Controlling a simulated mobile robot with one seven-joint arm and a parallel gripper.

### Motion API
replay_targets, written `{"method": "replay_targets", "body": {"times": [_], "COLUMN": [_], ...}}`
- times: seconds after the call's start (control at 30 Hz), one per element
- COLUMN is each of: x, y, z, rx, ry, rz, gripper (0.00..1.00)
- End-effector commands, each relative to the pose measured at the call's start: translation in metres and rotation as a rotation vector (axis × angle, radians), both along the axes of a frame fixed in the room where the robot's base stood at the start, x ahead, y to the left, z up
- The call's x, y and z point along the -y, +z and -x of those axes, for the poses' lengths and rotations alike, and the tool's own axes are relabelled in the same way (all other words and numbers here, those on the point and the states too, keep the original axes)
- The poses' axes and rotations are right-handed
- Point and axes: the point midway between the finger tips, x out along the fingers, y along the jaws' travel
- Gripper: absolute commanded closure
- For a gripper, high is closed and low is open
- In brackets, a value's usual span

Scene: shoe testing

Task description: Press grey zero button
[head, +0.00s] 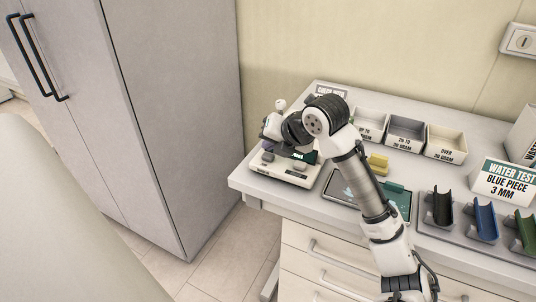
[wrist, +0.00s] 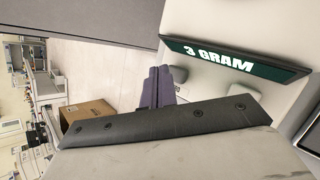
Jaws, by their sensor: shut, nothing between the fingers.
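A white scale (head: 285,176) stands at the left end of the table, partly hidden by my arm. Its dark green display reads "3 GRAM" in the wrist view (wrist: 235,60). Two grey buttons show on its front, a left one (head: 267,157) and a right one (head: 300,167); I cannot read a zero mark on either. My gripper (head: 268,147) is shut and empty, with purple fingers (wrist: 158,88). It is over the left part of the scale, close to the left button. I cannot tell whether it touches the button.
Grey and cream weight bins (head: 407,131) stand at the back. A yellow piece (head: 378,163) and a dark tray (head: 339,190) are right of the scale. Coloured holders (head: 484,223) and a water test sign (head: 503,182) are at the right. A tall grey cabinet (head: 175,110) stands left.

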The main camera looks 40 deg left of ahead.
Motion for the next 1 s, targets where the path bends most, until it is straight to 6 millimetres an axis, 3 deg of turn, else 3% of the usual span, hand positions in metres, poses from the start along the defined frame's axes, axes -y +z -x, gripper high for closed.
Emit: {"method": "replay_targets", "body": {"times": [1.0], "x": [0.0000], "y": [-0.0085], "z": [0.0000], "rx": [0.000], "ry": [0.000], "rz": [0.000], "gripper": [1.00]}}
